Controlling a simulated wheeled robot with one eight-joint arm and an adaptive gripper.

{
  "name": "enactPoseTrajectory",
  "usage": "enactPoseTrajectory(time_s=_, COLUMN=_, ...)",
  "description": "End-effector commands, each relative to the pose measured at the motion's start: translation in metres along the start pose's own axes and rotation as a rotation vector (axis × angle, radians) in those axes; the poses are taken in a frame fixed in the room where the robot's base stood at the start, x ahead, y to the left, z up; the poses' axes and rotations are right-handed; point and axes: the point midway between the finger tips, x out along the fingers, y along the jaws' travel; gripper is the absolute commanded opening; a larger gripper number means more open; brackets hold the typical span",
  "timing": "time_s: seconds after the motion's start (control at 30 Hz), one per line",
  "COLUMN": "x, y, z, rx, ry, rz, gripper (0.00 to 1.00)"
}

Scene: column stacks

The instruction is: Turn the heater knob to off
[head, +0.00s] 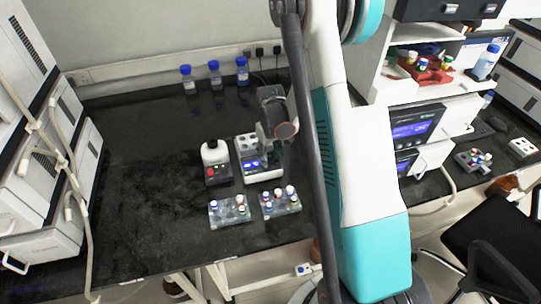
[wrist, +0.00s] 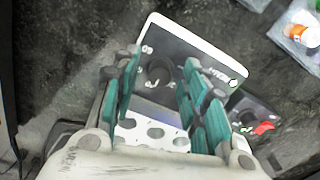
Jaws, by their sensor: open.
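The heater (head: 258,172) is a white-edged block with a dark front panel, a lit blue display and holes in its top. It stands on the black bench in the head view. In the wrist view the heater (wrist: 205,48) lies under my fingers, its holes toward the bottom. A dark round knob (wrist: 163,70) shows faintly on the panel between the fingers; its setting is not readable. My gripper (wrist: 161,78) is open, with its teal-padded fingers apart on either side of the knob. In the head view my gripper (head: 266,150) is over the heater and partly hides it.
A white and black device (head: 216,163) with red and green buttons stands just left of the heater. Two vial racks (head: 229,211) (head: 281,202) sit in front. Blue-capped bottles (head: 215,76) stand along the back wall.

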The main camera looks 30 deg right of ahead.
Motion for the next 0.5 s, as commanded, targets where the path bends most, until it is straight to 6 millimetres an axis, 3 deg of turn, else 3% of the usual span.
enactPoseTrajectory(time_s=0.03, x=-0.0001, y=0.0, z=0.0, rx=0.0, ry=0.0, rz=0.0, gripper=0.34)
enactPoseTrajectory(time_s=0.2, x=-0.0002, y=0.0, z=0.0, rx=0.0, ry=0.0, rz=0.0, gripper=0.0)
enactPoseTrajectory(time_s=0.5, x=0.0001, y=0.0, z=0.0004, rx=-0.017, ry=-0.001, rz=0.0, gripper=0.0)
